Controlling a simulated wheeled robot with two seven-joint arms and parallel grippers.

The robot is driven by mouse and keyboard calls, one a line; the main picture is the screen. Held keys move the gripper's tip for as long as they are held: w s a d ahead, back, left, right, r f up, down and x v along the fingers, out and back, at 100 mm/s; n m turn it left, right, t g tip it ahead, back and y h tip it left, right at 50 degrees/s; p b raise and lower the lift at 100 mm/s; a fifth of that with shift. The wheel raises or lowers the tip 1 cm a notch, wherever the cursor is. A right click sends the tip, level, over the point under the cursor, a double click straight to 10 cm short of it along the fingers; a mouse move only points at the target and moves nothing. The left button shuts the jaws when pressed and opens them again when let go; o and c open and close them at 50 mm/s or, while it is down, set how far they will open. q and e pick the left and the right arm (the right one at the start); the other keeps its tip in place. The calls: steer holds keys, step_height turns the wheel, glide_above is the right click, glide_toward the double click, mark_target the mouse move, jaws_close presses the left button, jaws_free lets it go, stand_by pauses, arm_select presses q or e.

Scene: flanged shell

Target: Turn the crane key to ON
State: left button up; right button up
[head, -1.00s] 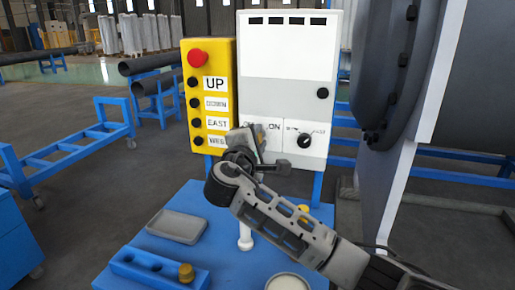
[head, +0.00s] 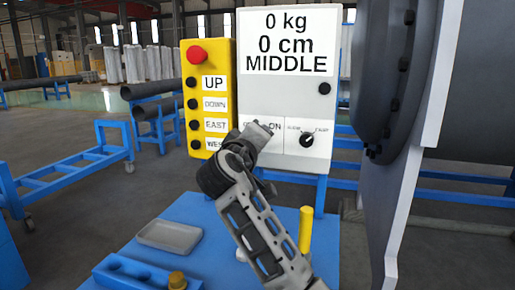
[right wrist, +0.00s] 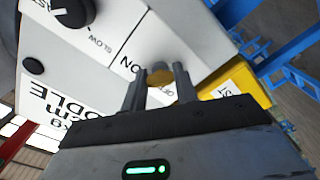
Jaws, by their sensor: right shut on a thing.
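The white control box (head: 285,95) stands upright behind the table, and its display reads "0 kg, 0 cm, MIDDLE". My right gripper (head: 260,132) is at the key switch on the box's lower left, beside the ON label (head: 275,126), and hides the key in the head view. In the right wrist view my right gripper (right wrist: 160,82) is shut on the brass-coloured crane key (right wrist: 160,76), which shows between its fingertips against the white panel. The ON and OFF labels lie on either side of it. My left gripper is not in view.
A yellow button panel (head: 208,98) with a red stop button (head: 197,56) adjoins the box on the left. A SLOW knob (head: 306,139) sits right of the key. The blue table (head: 190,215) bears a grey tray (head: 168,237) and a yellow cylinder (head: 305,232). A large dark flanged shell (head: 385,75) stands right.

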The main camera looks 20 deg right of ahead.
arm_select(q)
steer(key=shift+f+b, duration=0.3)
steer(key=shift+b, duration=0.2)
arm_select(e)
steer(key=shift+f+m, duration=0.15)
steer(key=shift+m, duration=0.75)
steer(key=o, duration=1)
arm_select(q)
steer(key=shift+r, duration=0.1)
arm_select(e)
steer(key=v, duration=1.6)
